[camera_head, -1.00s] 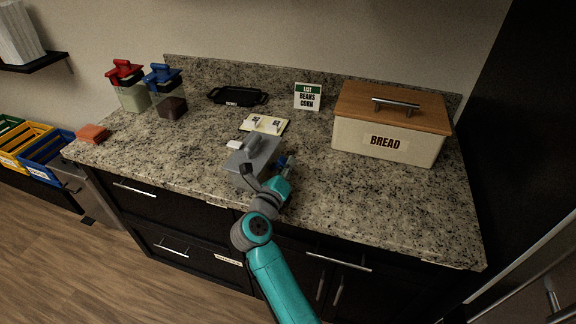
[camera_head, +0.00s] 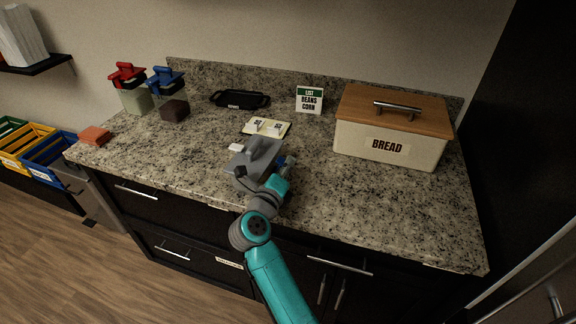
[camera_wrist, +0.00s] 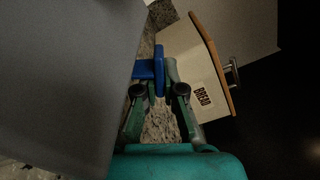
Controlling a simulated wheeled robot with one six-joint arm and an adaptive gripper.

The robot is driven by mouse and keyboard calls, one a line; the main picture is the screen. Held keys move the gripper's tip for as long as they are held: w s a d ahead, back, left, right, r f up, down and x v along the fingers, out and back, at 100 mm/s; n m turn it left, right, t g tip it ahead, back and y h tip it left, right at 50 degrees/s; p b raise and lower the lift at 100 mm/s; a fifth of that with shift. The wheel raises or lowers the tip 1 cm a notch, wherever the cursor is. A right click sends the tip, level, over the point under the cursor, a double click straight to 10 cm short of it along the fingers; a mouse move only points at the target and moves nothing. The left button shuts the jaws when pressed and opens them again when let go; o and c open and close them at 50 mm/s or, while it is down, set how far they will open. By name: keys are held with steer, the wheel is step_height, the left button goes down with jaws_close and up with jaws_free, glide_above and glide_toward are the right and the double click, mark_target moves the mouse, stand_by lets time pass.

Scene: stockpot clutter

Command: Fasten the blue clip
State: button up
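The blue clip (camera_wrist: 158,66) sits at the side of a grey box (camera_wrist: 60,80) in the wrist view. It has an upright blue bar and a flat tab towards the box. In the head view the grey box (camera_head: 240,158) stands near the counter's front edge, and a bit of blue shows to its right (camera_head: 281,160). My gripper (camera_wrist: 160,82) is at the clip, its fingertips close together with the blue bar between them. The clip partly hides the left fingertip. In the head view my gripper (camera_head: 284,168) is beside the box's right side.
A bread box (camera_head: 375,145) with a wooden lid stands at the right. Red-lidded (camera_head: 137,100) and blue-lidded canisters (camera_head: 166,78) stand left. The counter's front right is clear.

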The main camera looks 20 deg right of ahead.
steer(key=o, duration=0.4)
steer(key=v, duration=1.2)
